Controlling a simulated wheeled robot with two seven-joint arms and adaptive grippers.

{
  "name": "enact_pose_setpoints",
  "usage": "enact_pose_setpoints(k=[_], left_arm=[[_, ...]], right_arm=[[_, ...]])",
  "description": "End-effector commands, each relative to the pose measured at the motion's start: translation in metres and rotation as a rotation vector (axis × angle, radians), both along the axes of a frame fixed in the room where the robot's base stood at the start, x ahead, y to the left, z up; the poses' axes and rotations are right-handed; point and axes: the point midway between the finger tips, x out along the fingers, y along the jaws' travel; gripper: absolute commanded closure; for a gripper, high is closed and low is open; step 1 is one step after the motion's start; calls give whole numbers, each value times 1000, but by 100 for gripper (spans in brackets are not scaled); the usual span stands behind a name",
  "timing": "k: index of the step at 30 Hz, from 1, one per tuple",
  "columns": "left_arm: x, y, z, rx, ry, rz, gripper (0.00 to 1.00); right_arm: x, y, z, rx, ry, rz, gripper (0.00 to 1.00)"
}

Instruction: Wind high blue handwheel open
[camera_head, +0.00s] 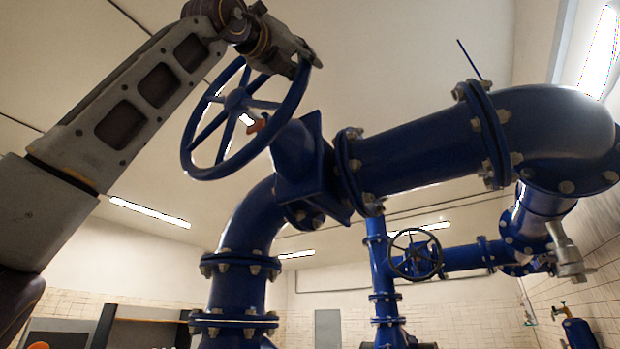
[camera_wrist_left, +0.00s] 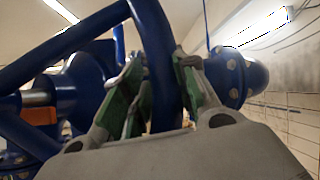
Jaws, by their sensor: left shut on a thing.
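The high blue handwheel (camera_head: 191,138) is a large spoked wheel at the upper left of the head view, in front of a blue valve body (camera_head: 302,160). My left gripper (camera_head: 306,62) is at the upper right of its rim and is shut on it. In the left wrist view the rim (camera_wrist_left: 158,70) passes between the green-padded fingers of the left gripper (camera_wrist_left: 160,92). The right gripper is not in view.
A thick blue flanged pipe (camera_head: 420,155) runs right from the valve to an elbow. A vertical blue pipe (camera_head: 238,290) stands below. A smaller dark handwheel (camera_head: 415,254) is farther back. Ceiling lights and a tiled wall (camera_head: 590,250) surround.

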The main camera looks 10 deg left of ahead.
Motion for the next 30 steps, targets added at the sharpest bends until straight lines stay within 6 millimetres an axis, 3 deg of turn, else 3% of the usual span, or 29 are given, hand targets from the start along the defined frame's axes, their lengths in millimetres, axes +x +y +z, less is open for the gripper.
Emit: enact_pose_setpoints(k=[9, 16, 24, 25, 28, 30], left_arm=[[-1, -1, 20, -95, 38, -8, 100], [0, 0, 23, -113, 45, -10, 100], [0, 1, 22, -114, 46, -10, 100], [0, 1, 22, -114, 46, -10, 69], [0, 1, 22, -112, 44, -8, 56], [0, 2, 23, -112, 44, -7, 53]], right_arm=[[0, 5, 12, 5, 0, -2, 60], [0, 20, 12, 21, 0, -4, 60], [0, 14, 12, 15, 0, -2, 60], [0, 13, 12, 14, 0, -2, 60], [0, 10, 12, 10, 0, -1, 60], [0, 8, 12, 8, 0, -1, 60]])
